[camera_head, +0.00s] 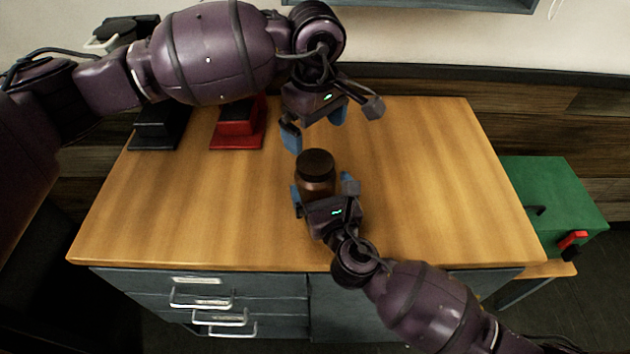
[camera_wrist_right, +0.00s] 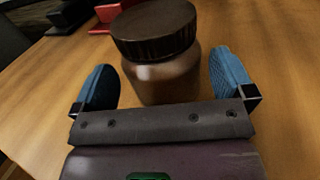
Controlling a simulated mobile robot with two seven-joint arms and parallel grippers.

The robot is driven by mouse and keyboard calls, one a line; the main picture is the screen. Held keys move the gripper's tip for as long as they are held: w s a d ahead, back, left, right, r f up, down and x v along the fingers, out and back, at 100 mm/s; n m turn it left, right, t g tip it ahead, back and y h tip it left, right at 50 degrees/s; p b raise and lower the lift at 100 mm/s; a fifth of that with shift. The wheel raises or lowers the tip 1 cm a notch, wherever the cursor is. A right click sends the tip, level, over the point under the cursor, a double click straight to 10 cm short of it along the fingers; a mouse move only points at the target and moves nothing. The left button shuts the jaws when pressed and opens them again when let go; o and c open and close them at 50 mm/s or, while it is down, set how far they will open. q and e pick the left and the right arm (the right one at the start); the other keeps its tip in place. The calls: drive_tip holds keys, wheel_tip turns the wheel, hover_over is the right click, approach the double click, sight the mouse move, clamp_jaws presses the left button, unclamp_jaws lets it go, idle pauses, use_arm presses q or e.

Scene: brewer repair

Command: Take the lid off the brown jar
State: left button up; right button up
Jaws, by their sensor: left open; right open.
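The brown jar (camera_head: 318,188) stands upright on the wooden table, with its dark brown lid (camera_head: 316,163) on top. In the right wrist view the jar (camera_wrist_right: 165,80) and its ribbed lid (camera_wrist_right: 153,28) show close up, between two blue fingers. My right gripper (camera_head: 323,191) is open, with one finger on each side of the jar's body; a gap shows beside the jar in the wrist view. My left gripper (camera_head: 332,122) is open and empty, above and behind the jar, its fingers apart from the lid.
A red stand (camera_head: 237,130) and a black stand (camera_head: 158,130) are at the table's back left, below my left arm. A green box (camera_head: 553,192) with a red part is off the right edge. Drawers (camera_head: 210,300) are below the front. The table's right side (camera_head: 440,170) is clear.

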sight(315, 161)
drive_tip(key=shift+x, duration=1.45)
drive_tip(key=shift+c, duration=0.5)
drive_tip(key=c, duration=1.2)
use_arm(q)
drive_tip(key=shift+w+r, duration=0.15)
drive_tip(key=shift+r, duration=0.05)
use_arm(e)
drive_tip(key=shift+c, duration=1.1)
use_arm(q)
drive_tip(key=shift+w+a+r, duration=0.1)
drive_tip(key=shift+r, duration=0.05)
drive_tip(key=m, duration=1.3)
drive_tip(key=shift+s, duration=0.25)
drive_tip(key=shift+m, duration=0.3)
drive_tip(key=shift+f, duration=4.15)
